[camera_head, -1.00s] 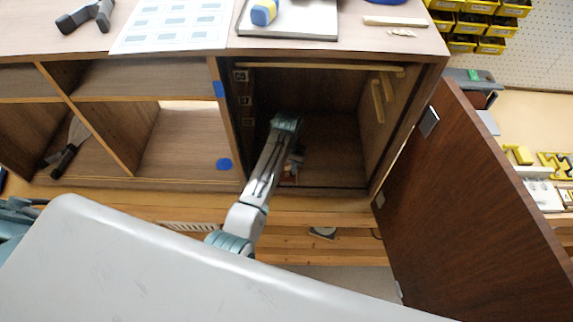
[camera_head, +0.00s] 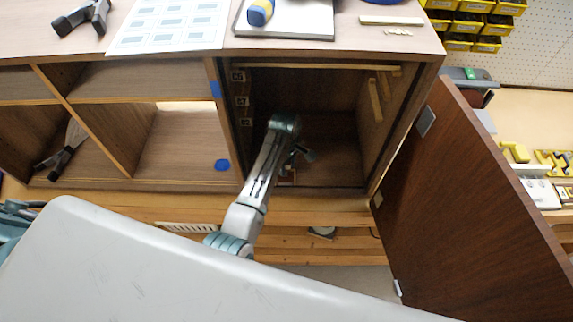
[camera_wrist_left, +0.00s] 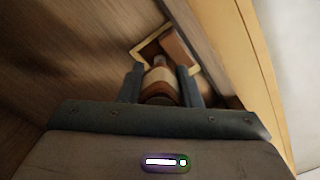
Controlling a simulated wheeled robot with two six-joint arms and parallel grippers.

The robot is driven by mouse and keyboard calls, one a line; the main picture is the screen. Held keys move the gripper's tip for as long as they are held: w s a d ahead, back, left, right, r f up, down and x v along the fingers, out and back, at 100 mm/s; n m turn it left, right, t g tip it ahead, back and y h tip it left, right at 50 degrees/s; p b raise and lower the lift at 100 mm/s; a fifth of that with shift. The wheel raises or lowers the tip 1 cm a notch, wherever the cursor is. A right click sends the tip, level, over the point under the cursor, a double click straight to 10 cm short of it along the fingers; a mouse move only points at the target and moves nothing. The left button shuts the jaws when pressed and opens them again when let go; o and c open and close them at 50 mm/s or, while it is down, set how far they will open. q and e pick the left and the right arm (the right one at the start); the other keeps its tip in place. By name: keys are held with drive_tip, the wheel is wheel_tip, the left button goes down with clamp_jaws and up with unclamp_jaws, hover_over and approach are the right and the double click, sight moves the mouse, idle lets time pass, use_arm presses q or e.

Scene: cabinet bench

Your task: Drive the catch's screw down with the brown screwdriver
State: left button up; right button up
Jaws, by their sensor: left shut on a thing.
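My left arm reaches into the open cabinet bay, and its gripper (camera_head: 299,154) is small and dark there in the head view. In the left wrist view the gripper (camera_wrist_left: 161,82) is shut on the brown screwdriver (camera_wrist_left: 160,86), whose banded brown and pale handle sits between the two fingers. The screwdriver points away from the wrist camera. Beyond it is a pale yellow frame with a brown block (camera_wrist_left: 178,48), which looks like the catch. The screw and the screwdriver's tip cannot be made out. My right gripper is not in view.
The cabinet door (camera_head: 475,215) stands open at the right. Bay walls and a light wooden edge (camera_wrist_left: 245,60) lie close around the gripper. Open shelves with a trowel-like tool (camera_head: 62,158) are at the left.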

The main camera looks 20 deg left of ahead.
use_arm(q)
drive_tip(key=o, duration=0.4)
drive_tip(key=shift+c, duration=1.5)
wheel_tip(320, 180, up, 7)
drive_tip(key=shift+f, duration=3.1)
drive_tip(key=shift+f, duration=0.4)
